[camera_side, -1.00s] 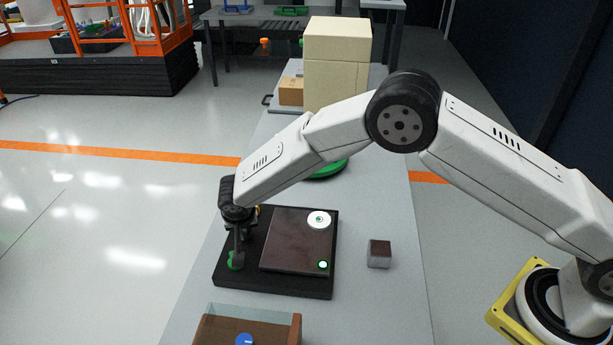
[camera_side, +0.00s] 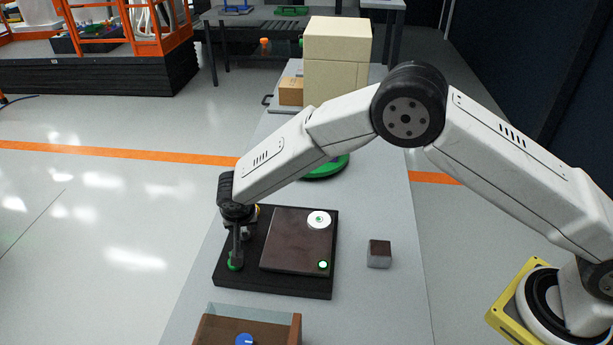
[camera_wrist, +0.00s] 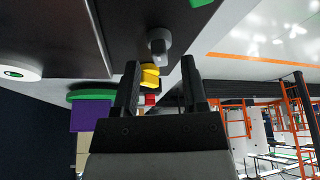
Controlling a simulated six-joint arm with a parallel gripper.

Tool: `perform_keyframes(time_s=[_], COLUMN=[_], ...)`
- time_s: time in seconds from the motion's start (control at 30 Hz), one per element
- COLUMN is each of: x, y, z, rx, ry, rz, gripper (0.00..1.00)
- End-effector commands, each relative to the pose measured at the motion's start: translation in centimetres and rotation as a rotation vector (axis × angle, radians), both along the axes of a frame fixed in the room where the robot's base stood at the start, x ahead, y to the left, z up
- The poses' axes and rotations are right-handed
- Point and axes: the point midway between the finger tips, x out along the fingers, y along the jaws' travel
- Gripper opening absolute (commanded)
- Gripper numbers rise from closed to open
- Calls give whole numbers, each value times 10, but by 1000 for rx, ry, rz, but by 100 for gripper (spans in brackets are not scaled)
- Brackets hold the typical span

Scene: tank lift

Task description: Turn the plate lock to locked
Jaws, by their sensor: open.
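The dark brown plate (camera_side: 290,245) lies flat on a black base (camera_side: 285,287). A white disc (camera_side: 319,219) and a lit green-white spot (camera_side: 323,265) are on the plate. My gripper (camera_side: 235,258) points down at the base's left edge, beside the plate. A green piece (camera_side: 234,265) shows at its fingertips. In the wrist view, my gripper (camera_wrist: 160,64) is open, and a grey knob (camera_wrist: 160,46) lies just beyond and between its fingertips. A yellow piece (camera_wrist: 150,76) and a red piece (camera_wrist: 151,99) show between the fingers. I cannot tell which marking the lock points to.
A small dark-topped block (camera_side: 379,254) is right of the base. A brown box with a blue knob (camera_side: 245,340) is at the front. A green round piece (camera_side: 325,168) and a cream box (camera_side: 338,60) are behind.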

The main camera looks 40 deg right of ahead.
Motion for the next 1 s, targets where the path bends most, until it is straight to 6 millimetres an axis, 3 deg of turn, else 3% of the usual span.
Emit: perform_keyframes(time_s=[0.53,1.0], x=[-20,-23], y=[10,11], z=[54,59], rx=[1,0], ry=[0,1], rz=[0,0], gripper=[56,56])
